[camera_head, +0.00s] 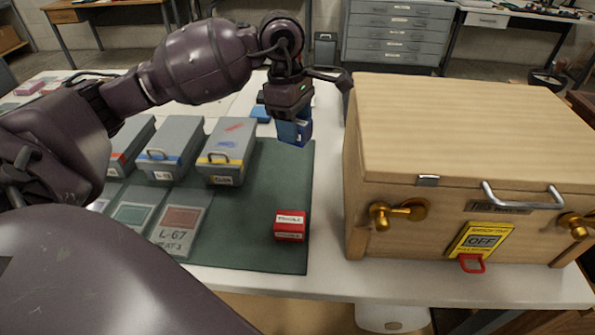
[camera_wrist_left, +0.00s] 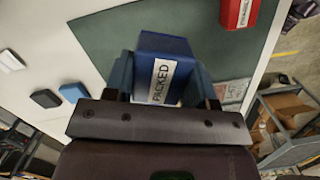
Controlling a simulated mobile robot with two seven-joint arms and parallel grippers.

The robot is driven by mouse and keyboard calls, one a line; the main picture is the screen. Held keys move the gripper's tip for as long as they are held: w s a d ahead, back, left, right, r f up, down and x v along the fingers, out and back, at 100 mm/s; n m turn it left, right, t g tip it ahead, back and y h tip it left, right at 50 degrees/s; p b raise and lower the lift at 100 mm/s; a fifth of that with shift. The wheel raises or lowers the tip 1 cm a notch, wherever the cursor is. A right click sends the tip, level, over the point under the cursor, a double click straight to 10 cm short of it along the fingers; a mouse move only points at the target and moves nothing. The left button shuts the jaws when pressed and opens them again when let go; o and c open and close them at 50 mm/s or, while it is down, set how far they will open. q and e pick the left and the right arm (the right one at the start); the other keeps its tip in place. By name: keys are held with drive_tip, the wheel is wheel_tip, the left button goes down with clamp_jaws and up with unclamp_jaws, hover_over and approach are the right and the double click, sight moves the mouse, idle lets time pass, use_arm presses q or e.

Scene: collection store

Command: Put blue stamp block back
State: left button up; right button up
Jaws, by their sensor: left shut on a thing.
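The blue stamp block (camera_wrist_left: 163,62) shows in the left wrist view with a white "PACKED" label. My left gripper (camera_wrist_left: 165,88) is shut on it, one finger on each side. In the head view my left gripper (camera_head: 293,122) holds the blue block (camera_head: 292,132) above the back right part of the green mat (camera_head: 255,190). A red block with a white label, a red stamp block (camera_head: 290,226), sits on the front right of the mat; it also shows in the left wrist view (camera_wrist_left: 240,12). My right gripper is not in view.
A large wooden case (camera_head: 460,130) with metal handles stands right of the mat. Grey lidded boxes (camera_head: 228,152) and flat labelled plates (camera_head: 180,222) lie on the left. A small blue item (camera_head: 260,113) lies behind the mat. The mat's middle is clear.

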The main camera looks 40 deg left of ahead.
use_arm(q)
hover_over(298, 183)
drive_tip(key=f, duration=0.8)
drive_tip(key=shift+s+a+f+b, duration=0.1)
drive_tip(key=shift+a+f+b, duration=0.05)
drive_tip(key=shift+a+b, duration=0.15)
drive_tip(key=shift+f, duration=2.1)
drive_tip(key=shift+f, duration=0.1)
drive_tip(key=shift+f+b, duration=0.1)
drive_tip(key=shift+b, duration=0.25)
drive_tip(key=o, duration=0.7)
drive_tip(key=shift+o, duration=0.2)
